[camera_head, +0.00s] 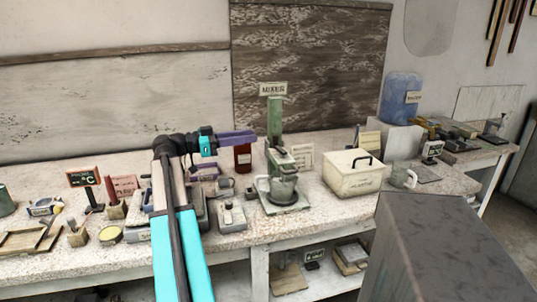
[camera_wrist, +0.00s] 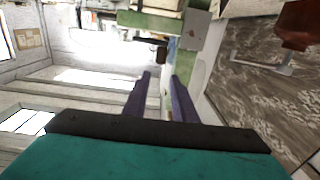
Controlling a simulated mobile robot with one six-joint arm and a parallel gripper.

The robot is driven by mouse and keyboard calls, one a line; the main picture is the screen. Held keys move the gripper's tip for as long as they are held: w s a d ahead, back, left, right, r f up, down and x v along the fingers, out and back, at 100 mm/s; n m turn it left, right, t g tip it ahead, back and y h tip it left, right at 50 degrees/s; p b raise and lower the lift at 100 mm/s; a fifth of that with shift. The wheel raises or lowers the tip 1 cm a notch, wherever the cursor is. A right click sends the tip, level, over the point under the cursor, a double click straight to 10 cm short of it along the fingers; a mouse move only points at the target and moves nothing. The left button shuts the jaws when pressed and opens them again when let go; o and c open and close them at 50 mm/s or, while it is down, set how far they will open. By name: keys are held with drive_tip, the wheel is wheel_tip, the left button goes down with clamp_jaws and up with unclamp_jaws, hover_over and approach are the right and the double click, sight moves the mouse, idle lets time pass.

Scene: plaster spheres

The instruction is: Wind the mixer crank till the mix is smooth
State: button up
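In the wrist view the mixer's green body (camera_wrist: 150,22) lies sideways at the top, with a dark knob-like piece (camera_wrist: 162,51) beyond the fingertips. My gripper (camera_head: 254,136) has purple fingers and is left of the mixer column. In the wrist view my gripper (camera_wrist: 161,76) is open, its fingers apart and empty. The mix inside the jug is too small to judge.
A brown-red bottle (camera_head: 242,159) stands just below my gripper. A cream lidded box (camera_head: 353,174) is right of the mixer, with a glass beaker (camera_head: 403,177) beyond. A small scale-like device (camera_head: 231,216) sits left of the mixer base. Tools crowd the left bench.

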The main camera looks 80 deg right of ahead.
wheel_tip(320, 180, down, 2)
drive_tip(key=shift+f+b, duration=0.2)
drive_tip(key=shift+b, duration=0.5)
drive_tip(key=shift+s, duration=0.1)
drive_tip(key=shift+x, duration=3.65)
clamp_jaws()
